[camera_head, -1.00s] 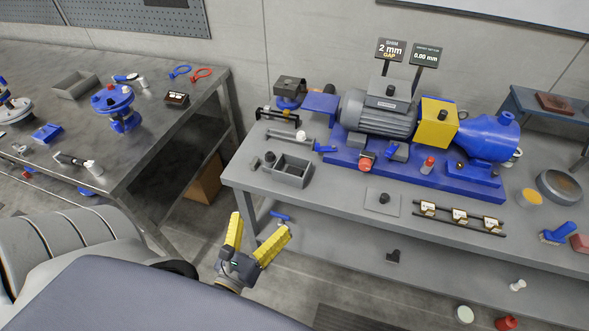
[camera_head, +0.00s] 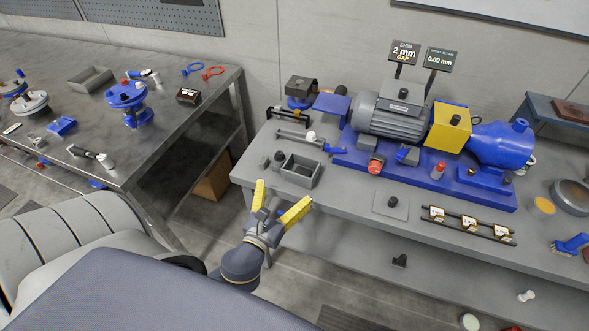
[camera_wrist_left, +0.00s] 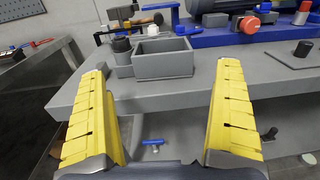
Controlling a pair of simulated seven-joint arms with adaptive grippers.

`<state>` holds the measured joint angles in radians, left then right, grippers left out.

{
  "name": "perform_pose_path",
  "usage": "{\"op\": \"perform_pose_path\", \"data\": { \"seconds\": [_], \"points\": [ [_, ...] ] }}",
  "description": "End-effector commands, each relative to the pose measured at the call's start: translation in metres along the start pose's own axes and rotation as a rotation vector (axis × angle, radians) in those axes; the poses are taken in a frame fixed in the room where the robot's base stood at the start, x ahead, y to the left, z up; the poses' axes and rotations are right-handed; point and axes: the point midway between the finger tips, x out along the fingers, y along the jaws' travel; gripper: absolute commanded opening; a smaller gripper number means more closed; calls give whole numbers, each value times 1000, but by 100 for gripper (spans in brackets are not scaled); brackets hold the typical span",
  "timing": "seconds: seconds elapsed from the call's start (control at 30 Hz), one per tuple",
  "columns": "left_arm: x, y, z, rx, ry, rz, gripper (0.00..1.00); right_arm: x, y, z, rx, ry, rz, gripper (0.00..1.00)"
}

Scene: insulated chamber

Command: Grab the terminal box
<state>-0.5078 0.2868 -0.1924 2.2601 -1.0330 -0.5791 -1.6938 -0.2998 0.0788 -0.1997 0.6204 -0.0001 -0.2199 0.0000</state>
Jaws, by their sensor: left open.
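A grey box with a black knob and a label sits on top of the grey motor (camera_head: 385,122); it looks like the terminal box (camera_head: 403,88). In the head view my left gripper (camera_head: 281,202) has its yellow fingers spread, empty, near the left front edge of the grey workbench. It is well left of and in front of the motor. In the left wrist view the open fingers (camera_wrist_left: 160,118) frame the bench's front edge, with a small open grey bin (camera_wrist_left: 163,60) beyond them. My right gripper is not in view.
The grey workbench (camera_head: 345,206) carries a blue pump (camera_head: 500,143), a yellow coupling guard (camera_head: 450,127), a red button (camera_head: 375,167) and a rack with small yellow-marked parts (camera_head: 467,224). A metal table (camera_head: 55,105) with blue flanged parts stands at left, across a gap.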

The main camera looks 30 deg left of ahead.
Motion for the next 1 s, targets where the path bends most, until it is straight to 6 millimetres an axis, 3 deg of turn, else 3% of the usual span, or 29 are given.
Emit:
{"op": "perform_pose_path", "data": {
  "seconds": [0.2, 0.47, 0.8, 1.0],
  "points": [
    [20, 0, 0, 0, 0, 0, 100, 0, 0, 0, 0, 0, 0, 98],
    [29, -1, 0, -1, -1, 0, 100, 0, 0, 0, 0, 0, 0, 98],
    [66, -3, -1, 0, -1, 0, 100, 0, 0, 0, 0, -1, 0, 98],
    [76, -3, -1, 0, 0, 0, 100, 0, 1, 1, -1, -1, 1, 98]
  ]
}}
